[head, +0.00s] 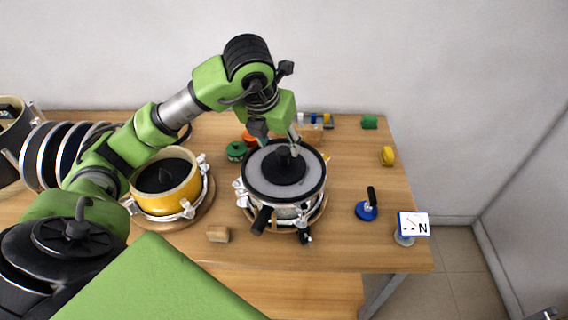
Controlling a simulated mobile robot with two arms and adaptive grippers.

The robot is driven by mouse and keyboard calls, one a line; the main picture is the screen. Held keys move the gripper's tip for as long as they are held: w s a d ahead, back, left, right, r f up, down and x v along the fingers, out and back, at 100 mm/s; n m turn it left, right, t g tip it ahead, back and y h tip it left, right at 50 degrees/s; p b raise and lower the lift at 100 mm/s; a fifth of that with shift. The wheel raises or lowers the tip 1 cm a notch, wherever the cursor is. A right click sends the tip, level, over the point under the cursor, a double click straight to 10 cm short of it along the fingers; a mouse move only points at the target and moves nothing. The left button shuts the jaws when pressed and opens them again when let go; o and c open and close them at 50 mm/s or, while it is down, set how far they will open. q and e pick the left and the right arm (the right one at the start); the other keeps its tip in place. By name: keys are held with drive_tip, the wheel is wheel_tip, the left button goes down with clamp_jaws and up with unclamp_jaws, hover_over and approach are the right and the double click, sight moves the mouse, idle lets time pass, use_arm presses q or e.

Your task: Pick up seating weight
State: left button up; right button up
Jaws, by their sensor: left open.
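A black disc with an upright knob, which looks like the seating weight (287,168), sits in the middle of a round pad with a grey face and black rim (257,185). The pad lies on a clamped metal ring fixture (291,213) on the table. My left gripper (281,143) points down just above and behind the weight's knob. It is open, with its fingers apart, and holds nothing. I cannot tell whether a finger touches the knob. My right gripper is out of view.
A yellow pot (180,193) with a black top stands in a clamped fixture to the left. A wooden block (217,234), a blue-based handle (367,206) and a dial gauge (413,225) stand on the wooden table (345,240). Small coloured items line the back.

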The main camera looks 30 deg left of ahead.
sight(283, 149)
use_arm(q)
drive_tip(key=x, duration=0.3)
drive_tip(key=shift+w+r, duration=0.15)
drive_tip(key=shift+w, duration=0.05)
drive_tip(key=shift+p+x, duration=0.75)
drive_tip(key=shift+x, duration=0.1)
drive_tip(key=p+x, duration=0.1)
drive_tip(key=x, duration=0.2)
drive_tip(key=shift+w+a, duration=0.1)
drive_tip(key=shift+w, duration=0.1)
drive_tip(key=shift+f, duration=0.4)
clamp_jaws()
drive_tip(key=shift+w+r, duration=0.2)
drive_tip(key=shift+r, duration=0.15)
drive_tip(key=shift+w+a+f, duration=0.1)
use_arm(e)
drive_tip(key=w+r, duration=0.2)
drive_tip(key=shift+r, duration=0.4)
